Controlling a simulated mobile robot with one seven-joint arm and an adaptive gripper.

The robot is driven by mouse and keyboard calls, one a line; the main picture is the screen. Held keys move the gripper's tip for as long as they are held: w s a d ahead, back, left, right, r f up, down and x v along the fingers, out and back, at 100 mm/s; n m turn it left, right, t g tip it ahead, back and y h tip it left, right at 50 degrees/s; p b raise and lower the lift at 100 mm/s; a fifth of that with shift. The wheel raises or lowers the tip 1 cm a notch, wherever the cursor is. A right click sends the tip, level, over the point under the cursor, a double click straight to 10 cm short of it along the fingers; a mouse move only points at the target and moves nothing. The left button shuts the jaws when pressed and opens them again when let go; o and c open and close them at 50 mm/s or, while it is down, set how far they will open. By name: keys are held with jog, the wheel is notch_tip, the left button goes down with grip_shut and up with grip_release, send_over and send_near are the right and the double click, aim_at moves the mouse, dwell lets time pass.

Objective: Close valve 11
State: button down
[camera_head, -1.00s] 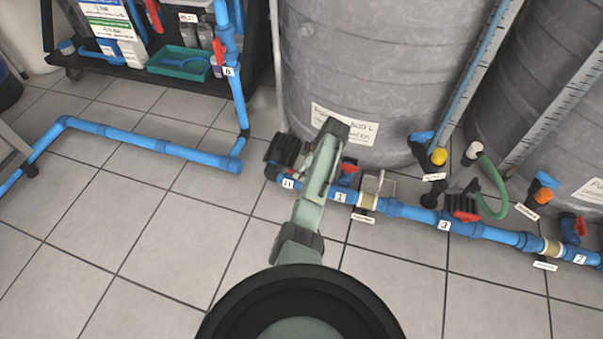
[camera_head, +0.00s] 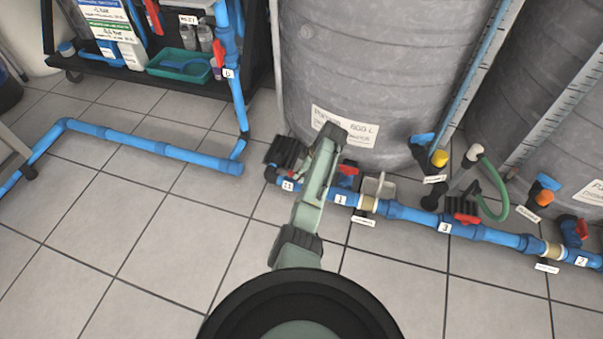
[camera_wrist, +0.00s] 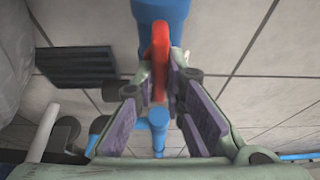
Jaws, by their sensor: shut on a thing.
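The valve labelled 11 (camera_head: 288,186) is on the blue pipe at the foot of the left grey tank. My arm hides most of it and my gripper in the head view. In the wrist view its red handle (camera_wrist: 160,57) stands upright, in line with the blue pipe (camera_wrist: 160,12). My gripper (camera_wrist: 159,88) has one finger on each side of the handle and is shut on it. The exact contact at the fingertips is hard to see.
Valve 1 (camera_head: 341,199) with a red handle is close on the right, then valve 3 (camera_head: 443,228) and valve 2 (camera_head: 581,261). The grey tank (camera_head: 355,75) stands just behind. The tiled floor (camera_head: 165,235) in front is clear.

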jog(key=shift+r+m+p, duration=0.1)
jog(key=shift+m+p, duration=0.2)
jog(key=shift+p, duration=0.15)
jog(key=m+t+p, duration=0.1)
jog(key=m+p, duration=0.1)
jog(key=p, duration=0.1)
jog(key=shift+s+r+m+h, duration=0.1)
jog(key=shift+s+m+h, duration=0.05)
jog(key=shift+m+h, duration=0.2)
jog(key=m+p, duration=0.2)
jog(key=m+t+h+p, duration=0.1)
jog(key=m+p, duration=0.1)
jog(key=m, duration=0.1)
jog(key=shift+a+h, duration=0.15)
jog(key=shift+h, duration=0.1)
jog(key=m+h+p, duration=0.1)
jog(key=m, duration=0.1)
jog(key=m+t+p, duration=0.1)
jog(key=m, duration=0.1)
jog(key=shift+s+a+m+h, duration=0.1)
jog(key=shift+m+h, duration=0.25)
jog(key=shift+h, duration=0.05)
jog(key=m, duration=0.1)
jog(key=m+h, duration=0.1)
jog(key=m, duration=0.2)
jog(key=shift+a+f+m+h+p, duration=0.1)
jog(key=shift+f+m+h+p, duration=0.2)
jog(key=shift+m+p, duration=0.1)
